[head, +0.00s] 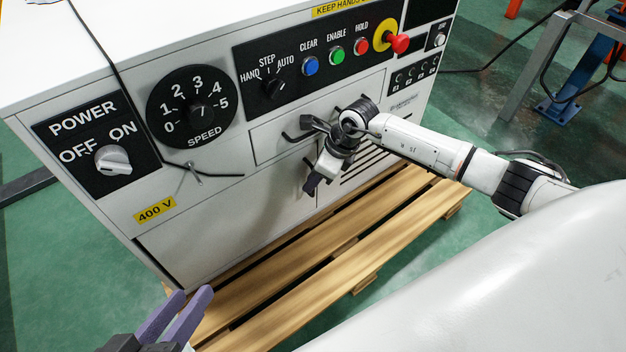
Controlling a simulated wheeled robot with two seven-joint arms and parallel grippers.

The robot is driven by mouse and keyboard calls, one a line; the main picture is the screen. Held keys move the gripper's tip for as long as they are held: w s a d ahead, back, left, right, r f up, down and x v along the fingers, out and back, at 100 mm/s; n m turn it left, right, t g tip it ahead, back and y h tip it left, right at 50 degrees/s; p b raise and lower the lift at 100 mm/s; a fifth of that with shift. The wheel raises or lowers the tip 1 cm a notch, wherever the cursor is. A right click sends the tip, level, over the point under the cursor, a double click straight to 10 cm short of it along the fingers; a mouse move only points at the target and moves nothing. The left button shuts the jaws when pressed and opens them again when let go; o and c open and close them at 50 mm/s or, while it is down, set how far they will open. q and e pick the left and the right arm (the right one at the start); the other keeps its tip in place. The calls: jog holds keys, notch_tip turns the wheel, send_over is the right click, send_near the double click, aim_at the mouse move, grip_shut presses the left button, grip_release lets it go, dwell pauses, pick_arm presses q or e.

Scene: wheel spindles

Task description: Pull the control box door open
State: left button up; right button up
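The white control box (130,50) fills the upper left and middle of the head view. Its lower front has a plain door panel (215,225). A drawer front with a dark bar handle (296,137) is above it. My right gripper (311,186) points down and left, close in front of the box at the panel's upper right. Any door handle there is hidden behind it, and I cannot tell whether its fingers touch or hold anything. The door looks closed.
The box stands on a wooden pallet (345,255) on a green floor. Its upper front carries knobs, coloured buttons and a red emergency stop (398,43). A black cable (108,55) hangs over the front left. A blue and grey stand (580,80) is at the upper right.

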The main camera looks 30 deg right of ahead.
grip_shut()
dwell(1.4)
